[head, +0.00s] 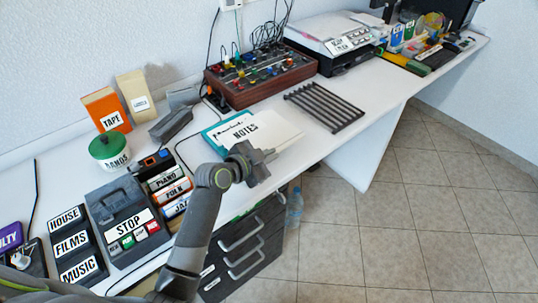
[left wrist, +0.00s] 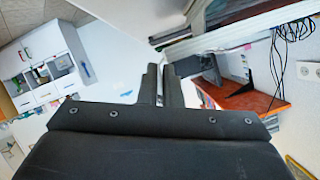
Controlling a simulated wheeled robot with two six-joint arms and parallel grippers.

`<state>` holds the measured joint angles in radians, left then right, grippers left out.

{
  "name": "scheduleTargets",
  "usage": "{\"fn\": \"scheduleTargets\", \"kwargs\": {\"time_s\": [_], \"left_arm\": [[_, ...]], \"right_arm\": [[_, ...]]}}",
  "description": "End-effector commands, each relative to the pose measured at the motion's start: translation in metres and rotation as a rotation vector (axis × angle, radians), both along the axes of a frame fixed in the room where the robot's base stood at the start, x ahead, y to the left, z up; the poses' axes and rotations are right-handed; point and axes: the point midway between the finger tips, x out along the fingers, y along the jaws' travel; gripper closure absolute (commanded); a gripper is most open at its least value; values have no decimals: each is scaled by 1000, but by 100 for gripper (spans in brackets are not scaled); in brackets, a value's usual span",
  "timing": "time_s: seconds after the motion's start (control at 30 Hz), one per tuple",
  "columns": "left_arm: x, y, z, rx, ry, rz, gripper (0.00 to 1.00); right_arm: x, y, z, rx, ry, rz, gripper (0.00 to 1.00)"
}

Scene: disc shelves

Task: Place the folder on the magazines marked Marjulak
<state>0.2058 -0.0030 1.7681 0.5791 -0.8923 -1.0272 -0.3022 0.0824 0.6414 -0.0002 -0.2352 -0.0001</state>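A white folder marked NOTES (head: 256,132) lies flat on the white table in the head view. A teal-edged piece with script lettering (head: 226,133) shows at its left; the script is too small for me to read surely. My left gripper (head: 268,156) is at the folder's front edge, near the table's front rim. In the left wrist view its two fingers (left wrist: 160,85) are close together with a narrow gap. I cannot tell whether a thin edge is between them. My right gripper is out of view.
A dark slatted rack (head: 323,106) lies right of the folder. Behind stand a wooden mixer box (head: 262,78) with cables and a printer (head: 332,45). A STOP device (head: 128,222), several labelled cases and a green-lidded pot (head: 109,150) fill the left.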

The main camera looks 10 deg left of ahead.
Motion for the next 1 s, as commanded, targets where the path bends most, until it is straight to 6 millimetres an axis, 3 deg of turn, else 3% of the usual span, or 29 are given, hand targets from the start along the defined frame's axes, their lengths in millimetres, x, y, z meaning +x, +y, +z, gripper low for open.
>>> {"fn": "scheduleTargets", "kwargs": {"time_s": [0.23,0.43,0.8,1.0], "left_arm": [[0,0,-2,0,-2,0,100],[0,0,-2,1,0,0,73],[0,0,4,1,-1,0,73],[-22,13,11,3,-2,1,73]], "right_arm": [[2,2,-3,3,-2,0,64],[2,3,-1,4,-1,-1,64],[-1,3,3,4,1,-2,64],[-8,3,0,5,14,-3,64]]}}
